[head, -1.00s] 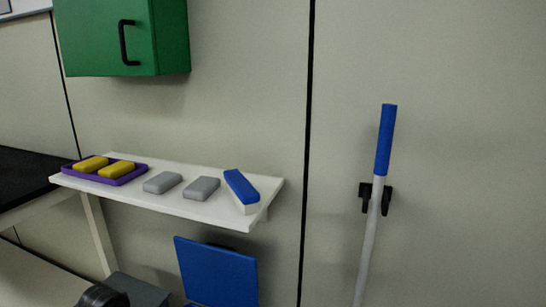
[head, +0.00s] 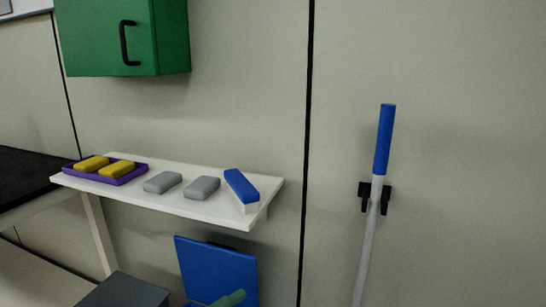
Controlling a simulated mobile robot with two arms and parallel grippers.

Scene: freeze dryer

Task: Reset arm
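Neither of my grippers can be made out in the head view. A dull green rounded piece (head: 230,298) shows at the bottom edge, in front of the blue panel (head: 215,268). I cannot tell what it belongs to.
A white wall shelf (head: 130,195) holds a purple tray (head: 130,178) with two yellow blocks, two grey blocks (head: 202,187) and a blue-and-white block (head: 240,187). A green cabinet (head: 95,40) hangs above. A blue-handled pole (head: 384,140) hangs at a black wall clip. A dark grey box (head: 125,290) stands below.

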